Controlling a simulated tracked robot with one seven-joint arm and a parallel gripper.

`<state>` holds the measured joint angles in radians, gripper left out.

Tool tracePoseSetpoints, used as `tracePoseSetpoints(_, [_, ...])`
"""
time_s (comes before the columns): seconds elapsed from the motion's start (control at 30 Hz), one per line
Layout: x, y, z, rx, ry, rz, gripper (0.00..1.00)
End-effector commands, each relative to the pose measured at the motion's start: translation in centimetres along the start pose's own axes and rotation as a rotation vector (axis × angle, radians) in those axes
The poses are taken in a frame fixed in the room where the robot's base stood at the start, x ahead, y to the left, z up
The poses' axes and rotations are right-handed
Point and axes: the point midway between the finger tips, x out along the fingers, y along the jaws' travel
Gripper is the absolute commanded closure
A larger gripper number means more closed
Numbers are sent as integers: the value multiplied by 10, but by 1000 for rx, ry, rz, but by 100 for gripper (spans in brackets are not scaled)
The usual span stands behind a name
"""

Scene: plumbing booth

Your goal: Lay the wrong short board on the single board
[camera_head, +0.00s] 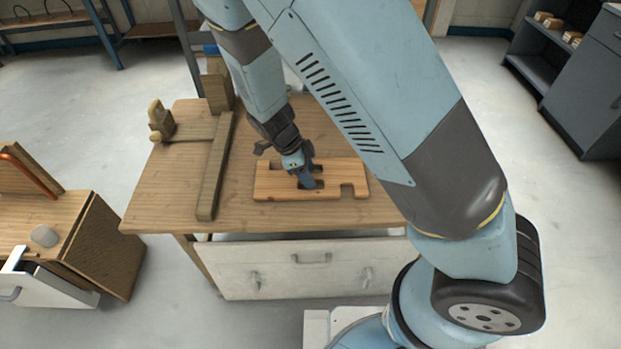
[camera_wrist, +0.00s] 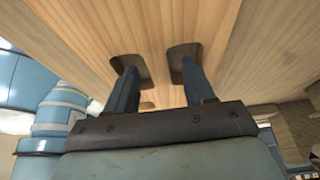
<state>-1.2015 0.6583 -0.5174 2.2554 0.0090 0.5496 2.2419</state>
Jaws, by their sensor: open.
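A flat light-wood board (camera_head: 270,187) with square notches in its edges and dark openings near its middle lies on the workbench. It fills most of the wrist view (camera_wrist: 215,28) as a pale grained surface. I cannot tell whether it is the short board or the single board, and no second board shows clearly. My gripper (camera_head: 306,182) is over the middle of this board, pointing down. In the wrist view its two blue fingers (camera_wrist: 158,82) are spread apart with only wood between them. Their tips meet two dark patches in the wood; I cannot tell how deep they reach.
The wooden workbench (camera_head: 165,195) has a long wooden bar (camera_head: 214,170) and a wooden clamp-like piece (camera_head: 163,122) on its left. A white drawer (camera_head: 305,270) is below. A lower cabinet (camera_head: 105,250) stands left. The bench's front left is clear; my arm hides its right.

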Motion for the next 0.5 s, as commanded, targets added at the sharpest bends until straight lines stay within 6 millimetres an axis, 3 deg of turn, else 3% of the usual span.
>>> tracePoseSetpoints(0.33, [7, 0, 0, -1, -1, 0, 48])
tracePoseSetpoints(0.5, [7, 0, 0, 0, 0, 0, 64])
